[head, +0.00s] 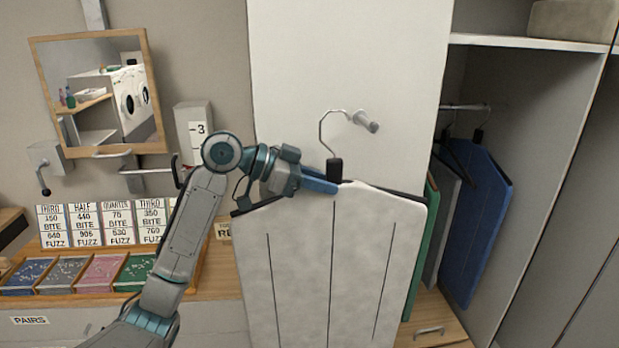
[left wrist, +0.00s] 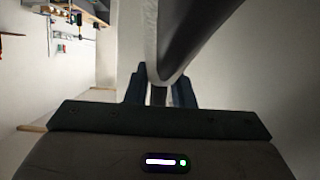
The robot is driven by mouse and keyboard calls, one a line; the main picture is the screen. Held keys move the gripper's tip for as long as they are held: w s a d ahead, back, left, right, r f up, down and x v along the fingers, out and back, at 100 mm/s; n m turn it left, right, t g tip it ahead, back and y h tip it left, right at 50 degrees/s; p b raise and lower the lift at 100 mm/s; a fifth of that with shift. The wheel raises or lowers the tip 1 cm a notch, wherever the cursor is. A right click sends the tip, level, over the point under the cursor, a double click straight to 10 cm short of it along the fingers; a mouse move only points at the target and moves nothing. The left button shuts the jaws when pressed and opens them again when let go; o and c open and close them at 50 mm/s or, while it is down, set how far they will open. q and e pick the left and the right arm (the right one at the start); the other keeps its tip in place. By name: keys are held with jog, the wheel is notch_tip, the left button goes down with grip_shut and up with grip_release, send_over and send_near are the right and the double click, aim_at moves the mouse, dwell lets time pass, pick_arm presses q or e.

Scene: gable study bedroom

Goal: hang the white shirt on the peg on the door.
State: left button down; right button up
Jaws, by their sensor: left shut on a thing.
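The white shirt (head: 300,262) hangs upright on a dark hanger with a wire hook (head: 322,130), in front of the white door (head: 345,50). The peg (head: 367,122) sticks out from the door. The hook's tip overlaps the peg's left end in the head view; I cannot tell whether it rests on it. My right gripper is not in view.
An open wardrobe at the right holds a blue garment (head: 476,225) and a grey one on a rail (head: 465,107). A green garment (head: 420,250) shows behind the shirt's right edge. A mirror (head: 100,92), a box (head: 194,132) and a tray of cards (head: 100,272) are at the left.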

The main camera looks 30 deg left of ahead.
aim_at(356, 181)
pick_arm(q)
jog(key=shift+w+d+p, duration=0.2)
jog(key=shift+w+d, duration=0.2)
jog(key=shift+d, duration=0.2)
jog(key=shift+w+d+p, duration=0.15)
jog(key=shift+w+d, duration=0.2)
jog(key=shift+d, duration=0.25)
jog(key=shift+w+d, duration=0.55)
jog(key=shift+d, duration=0.25)
jog(key=shift+w+d, duration=0.5)
jog(key=shift+d, duration=0.3)
jog(key=shift+a+f+b, duration=0.1)
jog(key=shift+f+b, duration=0.2)
jog(key=shift+f, duration=0.6)
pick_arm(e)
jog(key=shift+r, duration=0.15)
pick_arm(q)
jog(key=c, duration=1.2)
grip_release()
jog(key=shift+o, duration=0.2)
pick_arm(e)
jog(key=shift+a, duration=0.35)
